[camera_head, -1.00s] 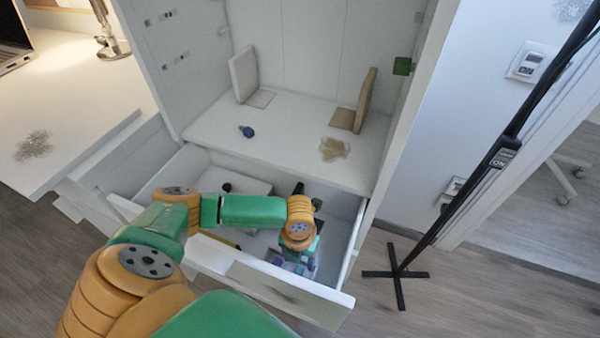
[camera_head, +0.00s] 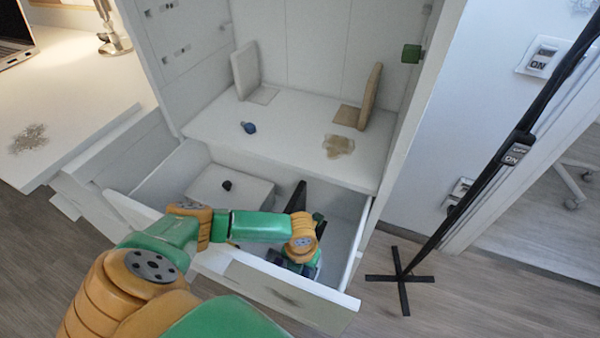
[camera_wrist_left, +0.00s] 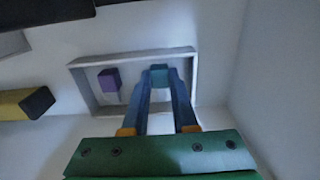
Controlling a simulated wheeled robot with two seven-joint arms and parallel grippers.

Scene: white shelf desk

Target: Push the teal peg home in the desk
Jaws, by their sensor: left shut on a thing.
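The teal peg (camera_wrist_left: 159,74) shows in the left wrist view between the tips of my left gripper (camera_wrist_left: 160,80). The gripper's two blue fingers are shut on it. The peg is over a shallow grey rimmed tray or block (camera_wrist_left: 130,56); I cannot tell how deep it sits. A purple peg (camera_wrist_left: 109,80) stands in the same tray, left of the fingers. In the head view my left gripper (camera_head: 296,266) reaches down into the open drawer (camera_head: 345,235), and my arm hides the peg and most of the tray. My right gripper is not in view.
A yellow block with a black end (camera_wrist_left: 25,103) lies left of the tray. A dark knob (camera_head: 227,185) sits on a white box in the drawer. A blue object (camera_head: 248,128) lies on the shelf above.

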